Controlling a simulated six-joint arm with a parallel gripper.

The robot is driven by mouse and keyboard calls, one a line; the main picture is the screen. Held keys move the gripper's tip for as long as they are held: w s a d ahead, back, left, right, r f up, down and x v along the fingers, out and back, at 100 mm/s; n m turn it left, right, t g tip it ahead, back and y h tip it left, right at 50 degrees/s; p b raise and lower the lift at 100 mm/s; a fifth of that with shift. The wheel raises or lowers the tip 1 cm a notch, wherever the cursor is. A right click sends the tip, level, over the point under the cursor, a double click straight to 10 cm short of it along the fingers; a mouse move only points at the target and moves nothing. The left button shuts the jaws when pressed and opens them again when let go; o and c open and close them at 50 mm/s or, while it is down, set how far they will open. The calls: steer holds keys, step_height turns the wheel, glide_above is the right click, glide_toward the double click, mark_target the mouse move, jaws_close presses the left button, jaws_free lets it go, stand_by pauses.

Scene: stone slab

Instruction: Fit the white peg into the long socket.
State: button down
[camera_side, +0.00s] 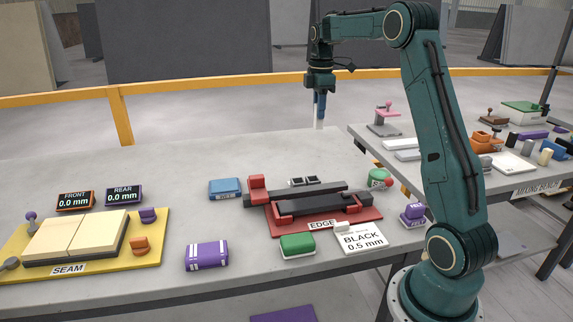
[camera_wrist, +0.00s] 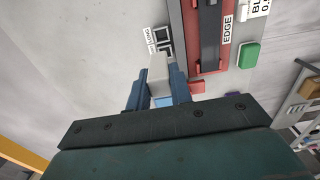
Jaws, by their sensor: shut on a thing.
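My gripper (camera_side: 320,106) is shut on the white peg (camera_side: 319,124), which points down from between its blue fingers. In the wrist view the peg (camera_wrist: 158,67) shows its pale end ahead of my gripper (camera_wrist: 159,84). The peg is in the air, apart from the sockets. Two small square dark-and-white sockets (camera_side: 303,181) lie side by side behind the edge fixture. The wrist view shows this pair (camera_wrist: 164,40) just beyond the peg, with a small label (camera_wrist: 150,40) beside it. I cannot read for sure which one is marked long.
A red edge fixture (camera_side: 370,217) with dark bars stands in front of the sockets. A blue box (camera_side: 225,188), green block (camera_side: 297,245), purple box (camera_side: 206,256) and yellow seam board (camera_side: 140,257) are on the slab. The slab's back area is clear.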

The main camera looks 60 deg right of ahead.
steer(key=shift+w+a, duration=0.25)
steer(key=shift+a, duration=0.15)
glide_toward(313, 183)
steer(key=shift+w+d+f, duration=0.25)
steer(key=shift+d+f, duration=0.15)
steer(key=shift+d, duration=0.1)
steer(key=shift+w+d+f, duration=0.25)
steer(key=shift+d+f, duration=0.15)
steer(key=shift+d, duration=0.1)
steer(key=shift+f, duration=2.1)
steer(key=shift+f, duration=0.2)
steer(key=c, duration=1.3)
jaws_free()
steer(key=shift+o, duration=0.2)
steer(key=shift+r, duration=0.1)
